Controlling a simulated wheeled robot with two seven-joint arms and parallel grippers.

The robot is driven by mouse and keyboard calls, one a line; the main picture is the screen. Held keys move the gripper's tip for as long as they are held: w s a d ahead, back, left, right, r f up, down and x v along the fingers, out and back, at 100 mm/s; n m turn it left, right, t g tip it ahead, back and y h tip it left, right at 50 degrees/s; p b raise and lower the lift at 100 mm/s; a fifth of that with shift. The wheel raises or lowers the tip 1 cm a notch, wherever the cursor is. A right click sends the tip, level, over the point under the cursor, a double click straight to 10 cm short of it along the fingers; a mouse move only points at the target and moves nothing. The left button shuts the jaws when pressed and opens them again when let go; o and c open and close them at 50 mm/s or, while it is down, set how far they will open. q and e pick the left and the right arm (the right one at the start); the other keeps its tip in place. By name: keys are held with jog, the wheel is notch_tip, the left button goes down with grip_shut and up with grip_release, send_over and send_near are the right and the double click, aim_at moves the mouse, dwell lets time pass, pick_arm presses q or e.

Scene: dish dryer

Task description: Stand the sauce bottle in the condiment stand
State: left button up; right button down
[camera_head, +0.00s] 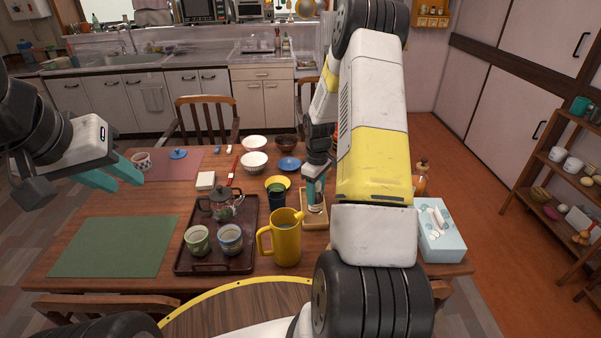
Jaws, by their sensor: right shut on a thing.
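My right gripper (314,180), with teal fingers, points down over a small light-wood stand (314,223), which looks like the condiment stand. It is shut on a narrow thing, probably the sauce bottle, mostly hidden by the fingers. The held thing looks upright over or in the stand; I cannot tell whether it touches the stand's floor. My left gripper (127,180) is open and empty above the table's left side, far from the stand.
A yellow pitcher (286,240) and a dark cup (276,197) stand close left of the wooden stand. A brown tray (185,262) holds a teapot and two cups. A tissue box (441,235) and an orange-brown bottle (421,182) are at right. The green placemat (110,246) is bare.

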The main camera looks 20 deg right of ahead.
jog(key=shift+f, duration=1.95)
jog(key=shift+f, duration=0.1)
jog(key=c, duration=0.7)
grip_release()
jog(key=shift+o, duration=0.2)
